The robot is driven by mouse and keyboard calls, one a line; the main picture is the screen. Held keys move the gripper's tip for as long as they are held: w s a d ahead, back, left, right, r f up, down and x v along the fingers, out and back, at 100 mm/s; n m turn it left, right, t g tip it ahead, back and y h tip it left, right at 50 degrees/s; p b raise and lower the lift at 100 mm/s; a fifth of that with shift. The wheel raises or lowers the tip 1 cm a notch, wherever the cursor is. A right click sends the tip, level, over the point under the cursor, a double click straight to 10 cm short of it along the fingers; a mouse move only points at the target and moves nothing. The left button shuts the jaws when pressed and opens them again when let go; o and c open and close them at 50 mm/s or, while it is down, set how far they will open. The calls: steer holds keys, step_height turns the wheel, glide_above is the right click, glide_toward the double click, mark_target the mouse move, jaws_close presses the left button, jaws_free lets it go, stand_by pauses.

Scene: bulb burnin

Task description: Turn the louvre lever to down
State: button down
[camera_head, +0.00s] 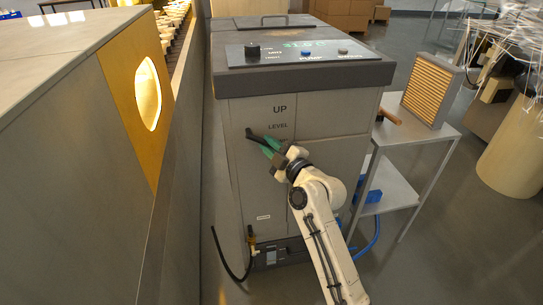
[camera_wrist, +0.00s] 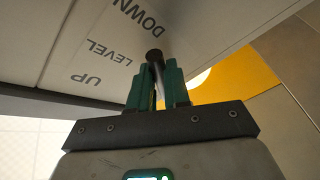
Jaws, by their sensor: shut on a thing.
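The louvre lever (camera_head: 252,134) is a dark bar on the front of the grey cabinet (camera_head: 240,175), just left of the printed labels UP, LEVEL and a partly covered third one. My gripper (camera_head: 266,143) has green fingers and is shut on the lever. In the wrist view, the lever (camera_wrist: 154,56) shows its dark round end between the fingertips of my gripper (camera_wrist: 157,72), near the word DOWN. The fingers hide much of the lever, so I cannot tell its exact setting.
A control panel (camera_head: 295,52) with a black knob tops the cabinet. A grey wall with a glowing yellow-framed opening (camera_head: 148,93) stands close at left. At right, a side table (camera_head: 400,135) holds a framed filter (camera_head: 432,88). A black hose (camera_head: 222,260) hangs low at the front.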

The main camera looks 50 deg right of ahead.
steer(key=shift+w+a+f+m+t+h+b, duration=0.15)
steer(key=shift+f+m+t+h+b, duration=0.2)
steer(key=shift+f+m+b, duration=0.6)
steer(key=shift+r+b, duration=0.35)
steer(key=shift+r, duration=0.05)
steer(key=c, duration=1.1)
jaws_free()
steer(key=shift+a, duration=0.1)
steer(key=b+v, duration=0.1)
steer(key=v, duration=0.9)
steer(key=shift+s, duration=0.4)
